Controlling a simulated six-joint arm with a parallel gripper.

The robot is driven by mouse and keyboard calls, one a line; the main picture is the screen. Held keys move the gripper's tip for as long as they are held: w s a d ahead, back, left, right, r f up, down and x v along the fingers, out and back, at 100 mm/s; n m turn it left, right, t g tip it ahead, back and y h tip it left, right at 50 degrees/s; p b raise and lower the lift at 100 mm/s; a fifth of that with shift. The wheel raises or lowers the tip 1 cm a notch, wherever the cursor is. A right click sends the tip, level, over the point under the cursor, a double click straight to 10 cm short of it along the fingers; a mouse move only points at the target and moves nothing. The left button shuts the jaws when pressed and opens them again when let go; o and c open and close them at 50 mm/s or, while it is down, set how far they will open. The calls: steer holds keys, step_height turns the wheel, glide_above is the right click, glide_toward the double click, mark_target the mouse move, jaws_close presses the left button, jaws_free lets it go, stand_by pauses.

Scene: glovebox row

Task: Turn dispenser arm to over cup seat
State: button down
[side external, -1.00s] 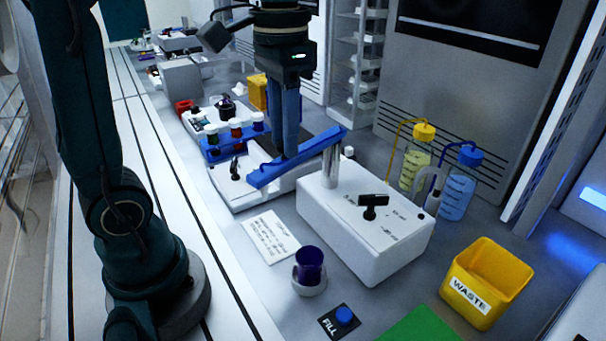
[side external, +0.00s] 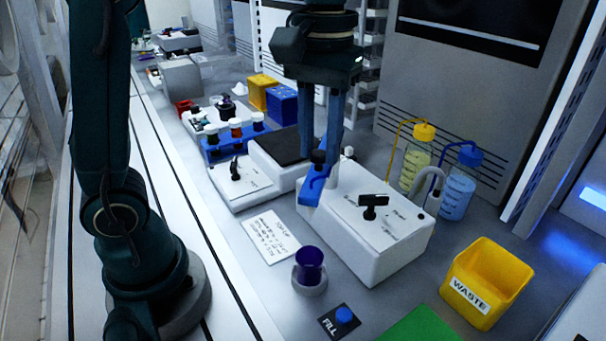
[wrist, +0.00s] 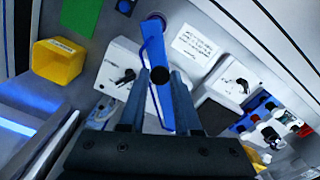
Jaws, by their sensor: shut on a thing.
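The blue dispenser arm (side external: 312,190) is joined to a post on the white dispenser box (side external: 385,245) and points toward the front, on the cup's side. My gripper (side external: 320,158) is shut on the black knob (wrist: 160,75) that stands on the arm. The dark blue-purple cup (side external: 309,262) stands upright in the round grey cup seat (side external: 311,287). In the wrist view the arm (wrist: 153,48) runs up to the cup at the top. Whether its tip is straight above the cup, I cannot tell. My fingers partly hide the post.
A blue FILL button (side external: 344,315) is in front of the cup. A yellow WASTE bin (side external: 483,285) and two bottles (side external: 459,185) stand at the right. A printed card (side external: 268,236) lies left of the box. A tube rack (side external: 225,146) stands behind.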

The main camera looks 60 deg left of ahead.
steer(key=shift+w+d, duration=0.1)
steer(key=shift+w, duration=0.05)
steer(key=c, duration=0.6)
jaws_free()
steer(key=shift+r, duration=2.55)
